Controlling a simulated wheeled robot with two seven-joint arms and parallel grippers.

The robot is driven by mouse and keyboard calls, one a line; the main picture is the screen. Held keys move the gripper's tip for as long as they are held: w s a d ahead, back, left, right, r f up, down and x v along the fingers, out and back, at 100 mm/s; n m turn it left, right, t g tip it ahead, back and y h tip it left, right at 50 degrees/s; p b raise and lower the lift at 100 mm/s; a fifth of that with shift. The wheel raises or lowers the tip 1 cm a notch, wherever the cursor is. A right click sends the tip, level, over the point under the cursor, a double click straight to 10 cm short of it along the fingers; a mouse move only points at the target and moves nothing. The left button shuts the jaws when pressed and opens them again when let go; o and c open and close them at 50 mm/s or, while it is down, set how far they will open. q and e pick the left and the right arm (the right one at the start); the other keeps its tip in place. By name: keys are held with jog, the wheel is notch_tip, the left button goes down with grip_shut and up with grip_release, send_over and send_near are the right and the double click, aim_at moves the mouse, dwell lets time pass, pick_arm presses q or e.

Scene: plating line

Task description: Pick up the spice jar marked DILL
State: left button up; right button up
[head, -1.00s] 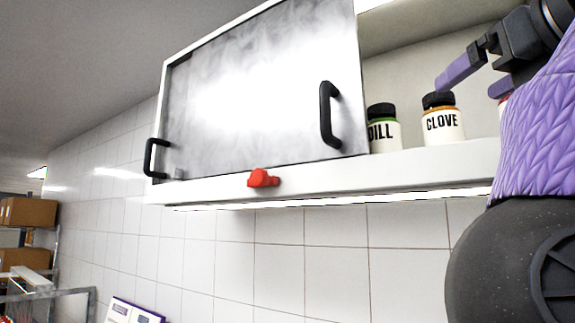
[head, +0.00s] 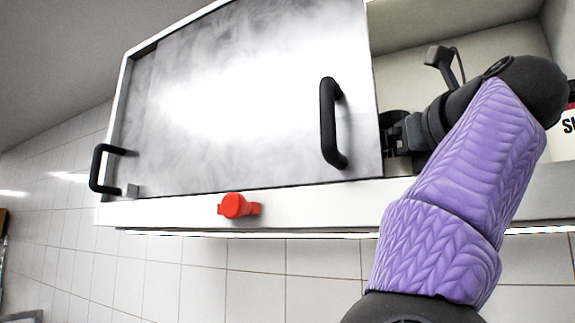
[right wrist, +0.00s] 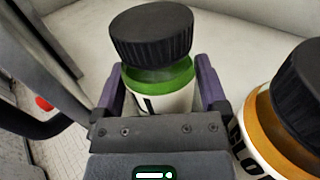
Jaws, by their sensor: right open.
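The DILL jar (right wrist: 160,65), with a black lid and a green band, stands upright in the right wrist view. Its label is mostly hidden there by my gripper; the green band matches the jar that showed DILL earlier. My right gripper (right wrist: 161,92) is open, with one purple finger on each side of the jar. I cannot tell whether the fingers touch it. In the head view my right gripper is inside the cabinet opening beside the door's edge, and the arm covers most of the jars. My left gripper is not in view.
The CLOVE jar (right wrist: 262,125), with an orange band, stands close to the right of the right finger. The cabinet's metal door (head: 240,90) with black handles covers the left part. A red knob (head: 238,206) sits on the cabinet's lower edge. Another labelled jar (head: 568,125) shows at far right.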

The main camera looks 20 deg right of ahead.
jog(key=shift+w, duration=0.1)
jog(key=c, duration=1.2)
jog(key=shift+o, duration=0.2)
